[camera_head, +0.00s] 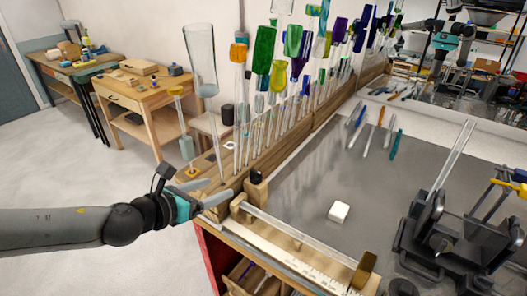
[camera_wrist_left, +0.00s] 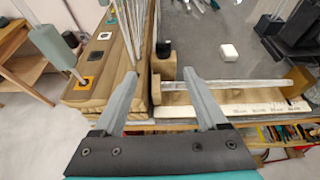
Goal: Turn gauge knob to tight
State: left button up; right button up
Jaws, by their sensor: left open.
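The gauge is a wooden fixture with a ruler strip (camera_head: 308,262) at the front edge of the bench, with a clear glass rod (camera_head: 300,238) along it. A black knob (camera_head: 256,177) stands on a wooden block at its left end; it also shows in the left wrist view (camera_wrist_left: 164,47). The knob's turn setting cannot be read. My left gripper (camera_head: 217,190) is open and empty, just left of the block in the head view. In the left wrist view its fingertips (camera_wrist_left: 158,76) are apart, with the block beyond and between them. My right gripper is not in view.
A wooden rack (camera_head: 290,143) with upright rods and coloured bottles stands behind the gripper. A white block (camera_head: 339,211) lies on the grey benchtop (camera_head: 310,185). A dark clamp fixture (camera_head: 440,245) holding a glass rod stands at right. Several loose rods lie farther back.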

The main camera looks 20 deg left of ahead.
pick_arm(q)
jog(key=p, duration=0.2)
send_near(255, 173)
jog(key=shift+m, duration=0.3)
jog(key=x, duration=0.8)
jog(key=shift+w, duration=0.2)
jog(key=shift+c, duration=0.4)
grip_shut()
